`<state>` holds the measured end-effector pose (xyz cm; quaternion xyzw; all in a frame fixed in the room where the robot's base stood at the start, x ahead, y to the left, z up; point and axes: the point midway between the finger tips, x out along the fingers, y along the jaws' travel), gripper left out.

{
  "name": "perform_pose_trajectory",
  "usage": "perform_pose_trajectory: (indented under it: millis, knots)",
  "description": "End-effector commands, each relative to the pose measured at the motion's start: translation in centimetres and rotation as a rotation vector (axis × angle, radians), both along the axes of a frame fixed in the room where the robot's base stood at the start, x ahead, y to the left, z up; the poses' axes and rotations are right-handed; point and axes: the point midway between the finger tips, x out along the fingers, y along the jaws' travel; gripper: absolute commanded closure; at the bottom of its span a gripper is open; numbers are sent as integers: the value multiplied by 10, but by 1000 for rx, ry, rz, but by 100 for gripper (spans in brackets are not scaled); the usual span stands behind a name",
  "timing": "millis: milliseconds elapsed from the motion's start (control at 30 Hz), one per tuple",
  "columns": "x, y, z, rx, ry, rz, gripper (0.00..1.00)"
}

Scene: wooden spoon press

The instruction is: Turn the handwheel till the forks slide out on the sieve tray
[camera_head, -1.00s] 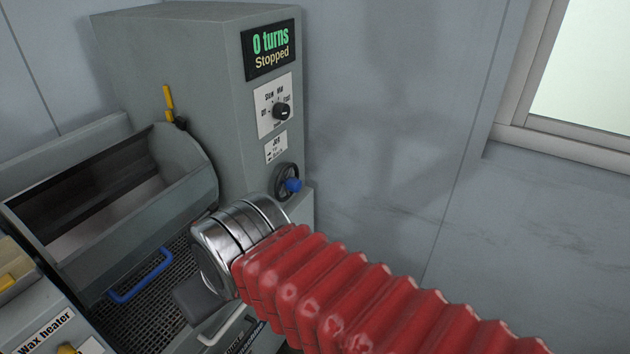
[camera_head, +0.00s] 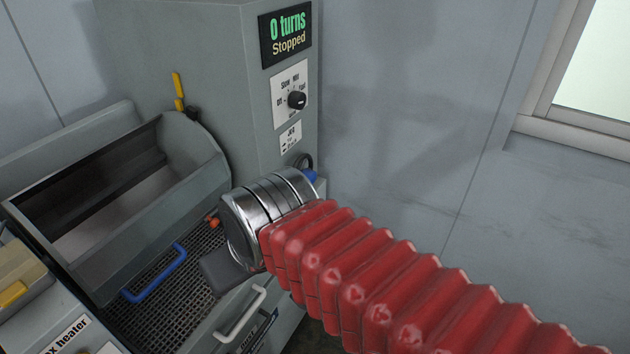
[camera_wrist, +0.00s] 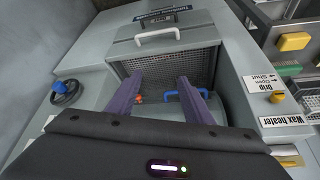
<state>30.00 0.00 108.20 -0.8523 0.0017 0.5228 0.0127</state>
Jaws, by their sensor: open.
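The handwheel (camera_head: 306,160) is a black wheel with a blue knob (camera_head: 311,176), low on the grey machine's front. In the head view my wrist partly covers it. The wrist view shows the whole handwheel (camera_wrist: 66,93) at the left, apart from my fingers. The sieve tray (camera_head: 140,322) is dark mesh below the grey open drum (camera_head: 125,250); it also shows in the wrist view (camera_wrist: 165,66). My gripper (camera_wrist: 159,80) has two purple fingers, open and empty, pointing over the mesh. I see no forks; the drum's inside is partly hidden.
The display (camera_head: 286,36) reads "0 turns, Stopped", above a dial (camera_head: 297,100). A blue handle (camera_head: 155,275), a white handle (camera_head: 242,318) and a small orange-red part (camera_head: 213,222) lie near the tray. A yellow lever (camera_head: 178,88) stands beside the drum.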

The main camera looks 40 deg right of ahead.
Motion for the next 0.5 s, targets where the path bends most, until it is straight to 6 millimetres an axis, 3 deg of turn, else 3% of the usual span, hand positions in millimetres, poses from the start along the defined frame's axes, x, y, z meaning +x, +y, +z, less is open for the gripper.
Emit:
perform_pose_trajectory:
  millis: [500]
  knots:
    - [29, -16, -37, 339, 280, -256, 48]
